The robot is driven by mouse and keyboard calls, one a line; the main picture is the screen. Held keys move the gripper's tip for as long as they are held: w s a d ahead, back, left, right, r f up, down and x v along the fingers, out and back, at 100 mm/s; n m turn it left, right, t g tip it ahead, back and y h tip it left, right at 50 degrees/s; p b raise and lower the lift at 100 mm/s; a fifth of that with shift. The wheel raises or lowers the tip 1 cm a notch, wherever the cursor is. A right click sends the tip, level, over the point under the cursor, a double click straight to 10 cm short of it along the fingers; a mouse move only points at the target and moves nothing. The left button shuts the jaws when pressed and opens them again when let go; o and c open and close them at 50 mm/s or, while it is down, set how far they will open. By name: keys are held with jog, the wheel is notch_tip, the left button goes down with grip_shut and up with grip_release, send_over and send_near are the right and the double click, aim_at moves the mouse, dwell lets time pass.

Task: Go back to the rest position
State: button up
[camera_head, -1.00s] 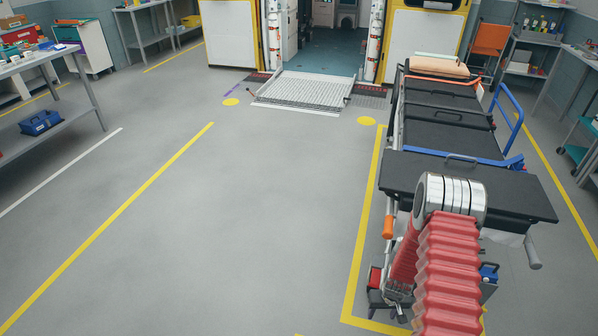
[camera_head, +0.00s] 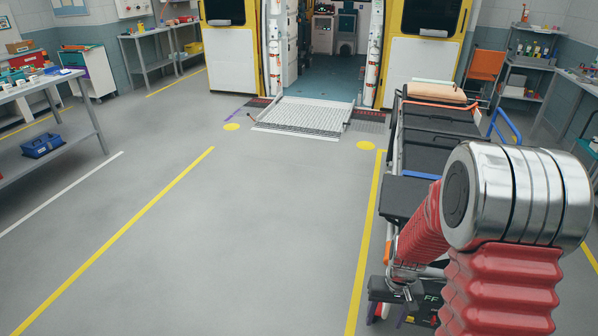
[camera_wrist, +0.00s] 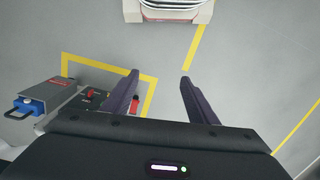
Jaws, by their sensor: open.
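My gripper shows in the wrist view (camera_wrist: 160,75) with its two dark fingers apart and nothing between them. Bare grey floor and a yellow floor line lie beyond the fingertips. In the head view, my arm with its red ribbed sleeve and silver joint fills the lower right. It stands in front of the near end of the stretcher (camera_head: 430,155) and hides much of it. I cannot make out the fingers in the head view.
A metal ramp (camera_head: 303,115) leads into the open vehicle (camera_head: 340,72). A workbench (camera_head: 40,88) with a blue bin (camera_head: 42,146) stands left. A grey case (camera_wrist: 45,97) with a blue part lies left of my fingers in the wrist view. The middle floor is clear.

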jog(key=s+a+r+t, duration=0.2)
jog(key=s+r, duration=0.3)
jog(key=r, duration=0.5)
jog(key=s+a+r+n+t, duration=0.1)
jog(key=s+a+r+t, duration=0.1)
jog(key=r, duration=0.9)
jog(key=s+a+r+t, duration=0.2)
jog(key=s+a+r, duration=0.1)
jog(key=s+r, duration=0.4)
notch_tip(320, 180, up, 4)
jog(key=shift+s+a+f+n+h, duration=0.15)
jog(key=shift+s+a+n+h, duration=0.1)
jog(key=shift+s+n+h, duration=0.05)
